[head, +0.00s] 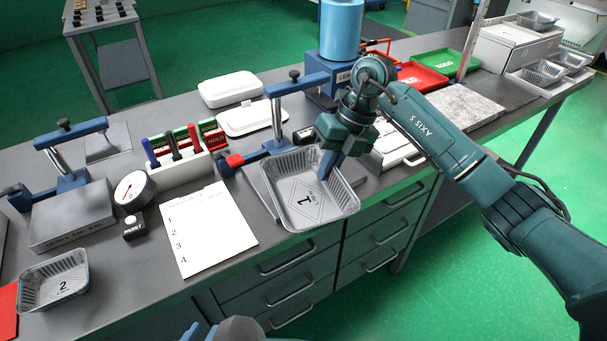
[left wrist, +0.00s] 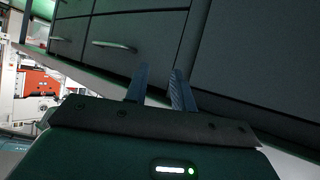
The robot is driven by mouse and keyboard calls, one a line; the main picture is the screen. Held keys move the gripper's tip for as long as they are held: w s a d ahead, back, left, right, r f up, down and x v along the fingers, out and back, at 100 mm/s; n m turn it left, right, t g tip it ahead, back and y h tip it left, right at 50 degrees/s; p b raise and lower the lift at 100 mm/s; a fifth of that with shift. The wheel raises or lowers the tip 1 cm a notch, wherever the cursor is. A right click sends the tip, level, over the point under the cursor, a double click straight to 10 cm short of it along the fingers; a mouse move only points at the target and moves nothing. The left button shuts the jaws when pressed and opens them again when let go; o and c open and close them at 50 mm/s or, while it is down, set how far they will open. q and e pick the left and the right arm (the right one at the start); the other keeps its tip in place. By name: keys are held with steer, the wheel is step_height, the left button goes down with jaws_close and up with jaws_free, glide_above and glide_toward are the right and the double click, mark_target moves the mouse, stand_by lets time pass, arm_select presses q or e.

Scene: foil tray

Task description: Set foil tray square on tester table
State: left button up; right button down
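The foil tray marked 1 (head: 284,209) is upright over the grey plate of the tester table (head: 259,188), turned at an angle to it, with its front end reaching towards the bench edge. Whether its base touches the plate all over is hidden. A blue clamp lever (head: 297,84) stands behind it. My right gripper (head: 328,172) has its blue fingers close together at the tray's right far wall and appears shut on it. My left gripper shows in the left wrist view (left wrist: 160,77), its fingers apart with nothing between them, facing the drawer fronts below the bench.
Left of the tray lie a numbered sheet (head: 208,228), a marker holder (head: 181,173) and a dial gauge (head: 134,190). Foil tray 2 (head: 57,285) is front left. White cases (head: 230,89) lie behind; a stone slab (head: 458,108) and red tray (head: 418,79) are right.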

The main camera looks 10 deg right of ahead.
steer(key=w+d+r+m+t+h+b, duration=0.1)
steer(key=w+r+m+t+h+b, duration=0.3)
steer(key=m, duration=1.2)
steer(key=shift+t+y, duration=0.6)
steer(key=f+p, duration=0.1)
steer(key=f, duration=0.2)
steer(key=f+p, duration=0.1)
steer(key=f, duration=0.4)
steer(key=shift+w+d+f+p, duration=0.25)
steer(key=shift+f+p, duration=0.15)
arm_select(q)
steer(key=shift+d+f, duration=0.2)
steer(key=shift+d, duration=0.05)
arm_select(e)
steer(key=shift+f, duration=0.2)
steer(key=c, duration=1.6)
jaws_free()
steer(key=shift+r, duration=0.1)
steer(key=shift+c, duration=0.2)
